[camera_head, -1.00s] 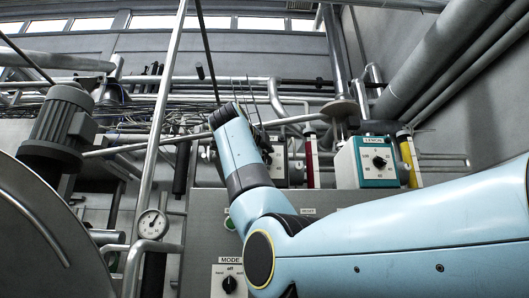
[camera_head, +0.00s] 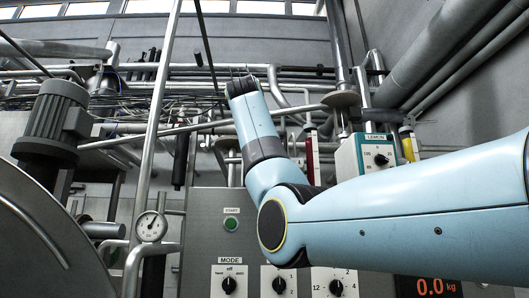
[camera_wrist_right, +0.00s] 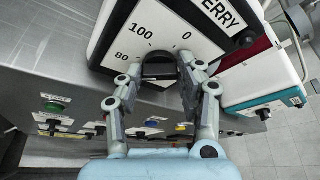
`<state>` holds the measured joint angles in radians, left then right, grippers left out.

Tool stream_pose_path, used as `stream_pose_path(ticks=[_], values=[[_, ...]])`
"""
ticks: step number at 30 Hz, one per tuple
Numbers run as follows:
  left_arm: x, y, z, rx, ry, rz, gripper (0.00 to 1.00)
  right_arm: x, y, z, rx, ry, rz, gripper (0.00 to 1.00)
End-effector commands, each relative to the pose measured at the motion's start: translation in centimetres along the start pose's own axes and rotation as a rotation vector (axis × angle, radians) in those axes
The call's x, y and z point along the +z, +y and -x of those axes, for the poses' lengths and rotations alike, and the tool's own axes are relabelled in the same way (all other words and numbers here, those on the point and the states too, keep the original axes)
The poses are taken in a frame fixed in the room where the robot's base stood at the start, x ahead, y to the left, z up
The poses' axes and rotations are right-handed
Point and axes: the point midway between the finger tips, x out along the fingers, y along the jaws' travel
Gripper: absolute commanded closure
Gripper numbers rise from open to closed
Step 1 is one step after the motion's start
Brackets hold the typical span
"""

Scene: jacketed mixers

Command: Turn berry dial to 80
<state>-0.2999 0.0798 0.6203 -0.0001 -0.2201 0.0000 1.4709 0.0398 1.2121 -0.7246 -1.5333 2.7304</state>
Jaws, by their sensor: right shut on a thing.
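The berry dial (camera_wrist_right: 158,72) is a dark knob on a white box face (camera_wrist_right: 150,22) marked "BERRY", with 80 and 100 at the left of the knob and 0 at its right. My right gripper (camera_wrist_right: 162,75) is shut on the dial, one finger on each side. The fingers and the tilted view hide most of the knob, so I cannot read its pointer. In the head view my right arm hides the berry box and dial. My left gripper is not in view.
The lemon box (camera_head: 371,152), with its own dial, stands right of a red tube (camera_head: 312,158). Below are a green START button (camera_head: 231,224), a MODE knob (camera_head: 229,285) and more knobs. A pressure gauge (camera_head: 151,226) and pipes stand at the left.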

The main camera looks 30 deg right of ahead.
Motion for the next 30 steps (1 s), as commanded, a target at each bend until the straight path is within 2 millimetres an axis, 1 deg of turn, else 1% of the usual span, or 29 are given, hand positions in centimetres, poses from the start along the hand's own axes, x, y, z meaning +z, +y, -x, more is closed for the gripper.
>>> stream_pose_path(ticks=[3,10,26,27,30], values=[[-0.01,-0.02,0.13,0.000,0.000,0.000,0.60,-0.03,0.01,-0.02,0.026,0.002,-0.058,0.96],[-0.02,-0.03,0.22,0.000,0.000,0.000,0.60,-0.05,-0.05,-0.05,0.055,0.001,-0.129,0.96],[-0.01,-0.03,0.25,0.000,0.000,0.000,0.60,-0.04,-0.05,-0.04,0.065,0.000,-0.152,0.96],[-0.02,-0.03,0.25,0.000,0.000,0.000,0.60,-0.04,-0.05,-0.04,0.065,0.000,-0.152,0.62],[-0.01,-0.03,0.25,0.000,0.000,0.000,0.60,-0.03,-0.06,-0.04,0.064,0.000,-0.152,0.49]])
